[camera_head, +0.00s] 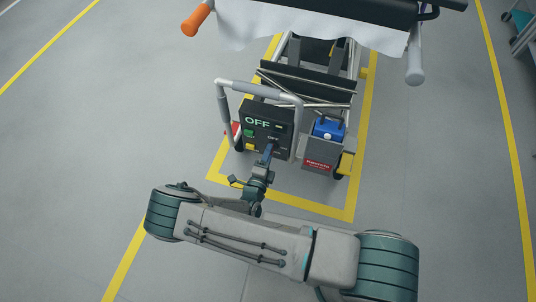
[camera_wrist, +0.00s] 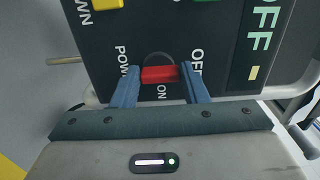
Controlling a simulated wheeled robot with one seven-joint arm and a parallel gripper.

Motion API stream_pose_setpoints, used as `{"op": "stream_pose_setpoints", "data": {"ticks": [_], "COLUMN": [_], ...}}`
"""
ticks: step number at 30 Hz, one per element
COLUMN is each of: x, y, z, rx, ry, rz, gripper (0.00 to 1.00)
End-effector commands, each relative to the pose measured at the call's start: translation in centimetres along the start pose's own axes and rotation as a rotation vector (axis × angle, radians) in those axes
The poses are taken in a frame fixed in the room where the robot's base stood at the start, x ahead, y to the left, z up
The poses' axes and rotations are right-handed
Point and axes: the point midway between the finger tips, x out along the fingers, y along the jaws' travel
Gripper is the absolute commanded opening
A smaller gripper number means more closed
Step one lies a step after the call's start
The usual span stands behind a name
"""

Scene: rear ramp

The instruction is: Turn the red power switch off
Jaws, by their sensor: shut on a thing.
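The black control panel (camera_head: 257,132) stands at the rear of the cart, with a lit green "OFF" display that also shows in the wrist view (camera_wrist: 262,40). The red power switch (camera_wrist: 160,73) is a short bar on a dark round base. In the wrist view it lies between the "POWER" and "OFF" labels, in line with "OFF", with "ON" just below it. My gripper (camera_wrist: 160,78) is shut on the switch, one blue finger at each end of the bar. In the head view my gripper (camera_head: 267,153) reaches the panel's lower part, and the switch is hidden there.
A grey tube handle (camera_head: 222,105) frames the panel. A grey box with a blue top (camera_head: 328,128) stands to its right. A yellow button (camera_wrist: 108,3) and a green button (camera_head: 249,133) are on the panel.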

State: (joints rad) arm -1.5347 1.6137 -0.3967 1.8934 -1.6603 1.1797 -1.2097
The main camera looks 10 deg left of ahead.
Motion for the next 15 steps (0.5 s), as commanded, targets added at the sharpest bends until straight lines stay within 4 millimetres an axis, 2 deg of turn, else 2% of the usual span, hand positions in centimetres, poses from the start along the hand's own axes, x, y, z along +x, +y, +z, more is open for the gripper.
{"op": "stream_pose_setpoints", "data": {"ticks": [10, 11, 12, 15], "x": [0.01, 0.01, 0.01, 0.00], "y": [0.00, 0.00, 0.00, 0.00], "z": [0.10, 0.10, 0.10, 0.07], "rx": [-0.002, -0.002, -0.002, -0.002], "ry": [-0.002, -0.003, -0.002, -0.002], "rz": [0.000, 0.000, 0.000, 0.000], "gripper": [0.17, 0.48, 0.59, 0.62]}}
